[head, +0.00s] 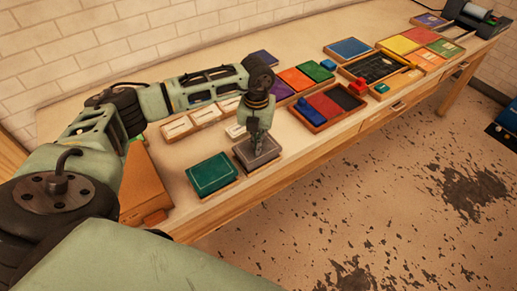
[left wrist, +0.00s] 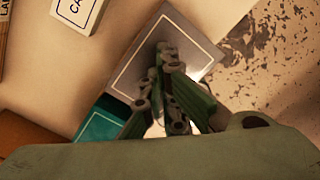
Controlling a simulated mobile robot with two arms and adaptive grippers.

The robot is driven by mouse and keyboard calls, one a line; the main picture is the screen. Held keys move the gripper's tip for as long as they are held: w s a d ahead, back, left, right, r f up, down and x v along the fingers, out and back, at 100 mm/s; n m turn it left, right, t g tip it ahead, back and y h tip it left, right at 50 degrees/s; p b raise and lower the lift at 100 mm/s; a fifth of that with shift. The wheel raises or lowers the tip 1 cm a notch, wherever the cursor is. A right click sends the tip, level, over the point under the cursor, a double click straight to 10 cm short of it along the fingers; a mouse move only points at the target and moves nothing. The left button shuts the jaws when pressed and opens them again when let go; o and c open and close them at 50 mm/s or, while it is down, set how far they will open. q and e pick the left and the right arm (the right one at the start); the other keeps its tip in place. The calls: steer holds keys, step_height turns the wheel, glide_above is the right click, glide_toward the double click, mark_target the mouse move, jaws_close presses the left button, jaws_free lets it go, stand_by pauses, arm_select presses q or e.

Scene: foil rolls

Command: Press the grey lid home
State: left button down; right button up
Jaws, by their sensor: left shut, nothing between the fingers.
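The grey lid (head: 272,149) is a square with a thin pale border line, on a box near the table's front edge. It also shows in the left wrist view (left wrist: 192,35), partly covered by the fingers. My left gripper (head: 259,149) points down over the lid with its fingers shut and empty. In the left wrist view its fingertips (left wrist: 165,52) meet over the inner part of the lid. They look at or very close to its surface; I cannot tell whether they touch. How far the lid sits down on its box is hard to tell. My right gripper is not in view.
A green-lidded box (head: 212,173) stands close to the left of the grey one. Colored boxes and trays (head: 328,105) fill the table to the right. An orange-brown box (head: 146,185) stands at the near left.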

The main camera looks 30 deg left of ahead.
arm_select(q)
steer(key=shift+f+b, duration=0.35)
steer(key=shift+f, duration=0.15)
steer(key=shift+s+f, duration=0.15)
steer(key=shift+s, duration=0.1)
stand_by(0.8)
steer(key=shift+w+r+p, duration=0.2)
steer(key=shift+r+p, duration=0.6)
steer(key=shift+r, duration=0.4)
steer(key=shift+r+p, duration=1.75)
steer(key=shift+r, duration=1.25)
